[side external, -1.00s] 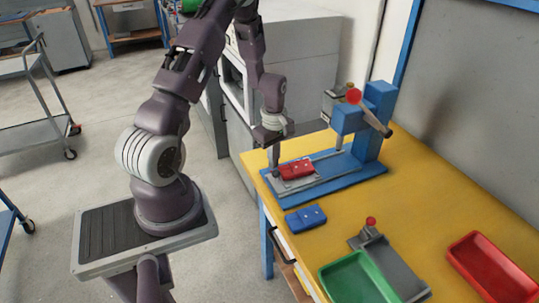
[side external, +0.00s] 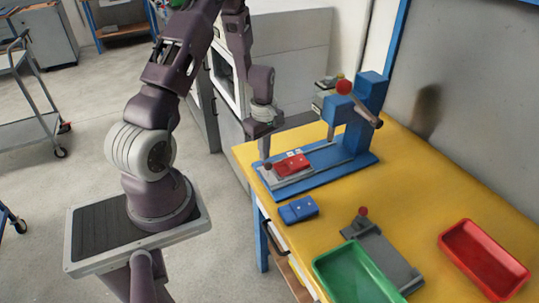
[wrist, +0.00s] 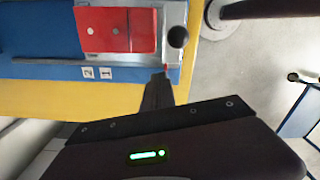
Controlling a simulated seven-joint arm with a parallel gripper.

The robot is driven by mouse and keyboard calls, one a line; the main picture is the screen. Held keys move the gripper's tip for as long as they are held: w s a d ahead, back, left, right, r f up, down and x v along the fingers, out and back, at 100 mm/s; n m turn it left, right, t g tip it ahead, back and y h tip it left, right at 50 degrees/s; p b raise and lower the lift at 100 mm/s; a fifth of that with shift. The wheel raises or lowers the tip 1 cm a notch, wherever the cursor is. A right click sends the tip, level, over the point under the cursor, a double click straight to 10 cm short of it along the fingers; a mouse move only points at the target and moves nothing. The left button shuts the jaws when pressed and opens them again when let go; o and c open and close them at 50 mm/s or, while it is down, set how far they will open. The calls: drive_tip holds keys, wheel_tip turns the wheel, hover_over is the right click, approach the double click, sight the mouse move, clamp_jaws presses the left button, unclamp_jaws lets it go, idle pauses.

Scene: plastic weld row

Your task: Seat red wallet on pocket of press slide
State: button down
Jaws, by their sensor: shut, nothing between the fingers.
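The red wallet (side external: 292,164) lies on the grey slide plate (side external: 274,180) of the blue press. In the wrist view the red wallet (wrist: 115,30), with pale round spots, lies roughly square to the metal plate (wrist: 168,49). I cannot tell whether it sits fully down in the pocket. My gripper (side external: 264,158) is above the slide's front end, to the left of the wallet and apart from it. In the wrist view its fingers (wrist: 159,88) are together and empty, near the slide's dark round knob (wrist: 177,36). The finger tips' exact height is unclear.
The press column (side external: 366,100) and its red-knobbed lever (side external: 344,88) rise behind the slide. A blue wallet (side external: 298,210) lies on the yellow table (side external: 335,205) nearby. A grey fixture (side external: 383,255), green tray (side external: 335,262) and red tray (side external: 484,258) stand to the right.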

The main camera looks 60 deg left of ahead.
drive_tip(key=shift+s+a+r, duration=0.15)
drive_tip(key=shift+a+r, duration=0.4)
drive_tip(key=shift+a, duration=0.25)
wheel_tip(320, 180, up, 9)
drive_tip(key=m+t+h, duration=0.3)
drive_tip(key=m, duration=2.7)
hover_over(309, 163)
drive_tip(key=s+a, duration=0.1)
drive_tip(key=x, duration=1)
drive_tip(key=shift+s+a+f, duration=0.25)
drive_tip(key=shift+s, duration=0.1)
drive_tip(key=shift+a, duration=0.1)
drive_tip(key=shift+s+a, duration=0.55)
drive_tip(key=shift+s, duration=0.1)
